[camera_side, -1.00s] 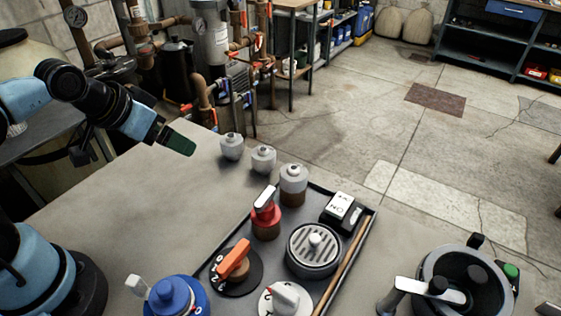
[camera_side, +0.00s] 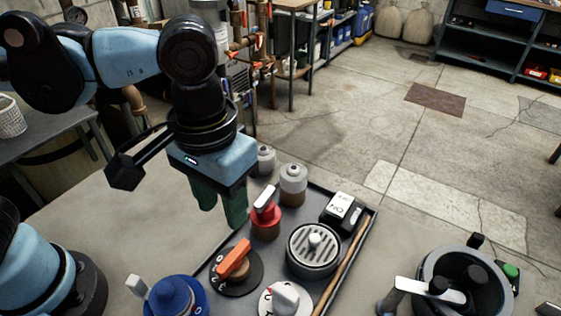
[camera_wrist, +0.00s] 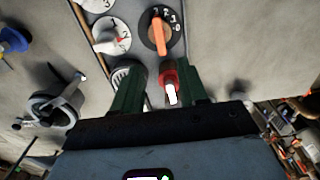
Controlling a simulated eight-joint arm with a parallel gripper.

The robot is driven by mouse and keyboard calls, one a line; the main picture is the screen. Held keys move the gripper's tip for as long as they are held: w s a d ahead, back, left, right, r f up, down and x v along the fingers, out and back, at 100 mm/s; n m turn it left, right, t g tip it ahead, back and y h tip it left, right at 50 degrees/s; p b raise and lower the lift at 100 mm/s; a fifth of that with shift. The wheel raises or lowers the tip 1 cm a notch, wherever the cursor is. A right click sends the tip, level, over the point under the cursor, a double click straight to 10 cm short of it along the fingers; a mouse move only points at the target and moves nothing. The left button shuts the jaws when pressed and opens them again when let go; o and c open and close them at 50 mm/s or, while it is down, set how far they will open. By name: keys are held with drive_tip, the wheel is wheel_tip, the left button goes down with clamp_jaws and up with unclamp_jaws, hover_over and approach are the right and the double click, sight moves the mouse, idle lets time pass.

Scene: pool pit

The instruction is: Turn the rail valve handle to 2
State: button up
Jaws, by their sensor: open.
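Several turn handles stand near the tray, and I cannot tell which is the rail valve. The red valve (camera_side: 266,222) has a white lever on top; in the wrist view its red body and lever (camera_wrist: 170,94) show between my fingers. In front of it is an orange handle (camera_side: 234,258) on a black numbered dial; it also shows in the wrist view (camera_wrist: 159,36). A white numbered dial (camera_side: 284,299) with a white knob is beside that. My gripper (camera_side: 221,218) is open, its green fingers pointing down, behind and left of the red valve in the side view.
A round slotted grey cap (camera_side: 314,251), a black-and-white switch box (camera_side: 342,212) and a wooden stick share the tray. Grey-capped bottles (camera_side: 293,185) stand behind. A blue valve (camera_side: 174,297) is front left, a grey pot (camera_side: 465,285) front right. The tabletop at left is bare.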

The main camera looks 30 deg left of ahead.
sight(233, 255)
drive_tip(key=shift+f, duration=6)
clamp_jaws()
drive_tip(key=shift+m, duration=2.8)
unclamp_jaws()
